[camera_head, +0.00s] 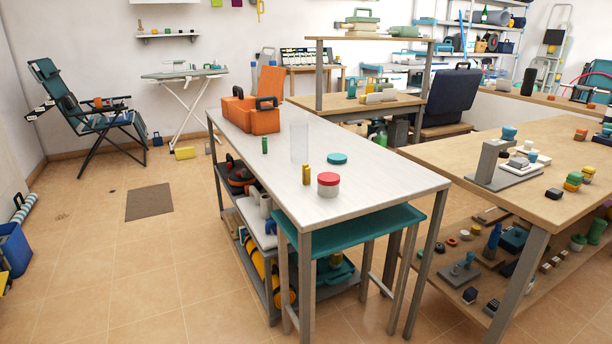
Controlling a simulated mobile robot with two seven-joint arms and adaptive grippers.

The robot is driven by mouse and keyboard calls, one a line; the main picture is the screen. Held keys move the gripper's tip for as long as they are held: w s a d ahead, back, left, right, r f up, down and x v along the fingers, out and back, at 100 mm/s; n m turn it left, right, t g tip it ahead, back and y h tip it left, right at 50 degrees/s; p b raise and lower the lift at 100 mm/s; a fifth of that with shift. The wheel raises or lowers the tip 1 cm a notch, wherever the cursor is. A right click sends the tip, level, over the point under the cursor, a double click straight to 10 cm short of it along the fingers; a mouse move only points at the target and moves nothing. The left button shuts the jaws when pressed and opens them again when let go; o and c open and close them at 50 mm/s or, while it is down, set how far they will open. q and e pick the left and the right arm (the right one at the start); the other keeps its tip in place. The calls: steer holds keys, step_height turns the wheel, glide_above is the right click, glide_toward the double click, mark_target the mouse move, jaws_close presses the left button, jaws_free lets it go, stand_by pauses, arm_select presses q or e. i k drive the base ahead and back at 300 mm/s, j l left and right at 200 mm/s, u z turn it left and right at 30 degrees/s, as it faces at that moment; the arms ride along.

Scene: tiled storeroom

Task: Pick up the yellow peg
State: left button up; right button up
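The yellow peg (306,174) stands upright on the white-topped table (262,161) in the middle of the head view. It is just behind and left of a white jar with a red lid (328,184), with a narrow gap between them. A tall translucent cylinder (299,141) stands behind the peg. A small green peg (264,145) stands further left, and a teal disc (337,158) lies to the back right. Neither of my grippers is in view.
An orange toolbox (250,115) sits at the table's far left end. A teal-topped stool (355,231) stands under the near edge. A wooden workbench (470,158) with many small items stands to the right. The tiled floor (130,270) at left is mostly clear.

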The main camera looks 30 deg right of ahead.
mark_target(306, 170)
steer(key=i+j, duration=0.15)
steer(key=i, duration=0.3)
steer(key=i+j, duration=0.15)
steer(key=i, duration=0.35)
steer(key=i+j, duration=0.1)
steer(key=i, duration=0.35)
steer(key=i+j, duration=0.15)
steer(key=i, duration=0.35)
steer(key=i+j+z, duration=0.25)
steer(key=i, duration=0.35)
steer(key=i+j+z, duration=0.25)
steer(key=i+j, duration=0.2)
steer(key=i+z, duration=0.1)
steer(key=z, duration=1.75)
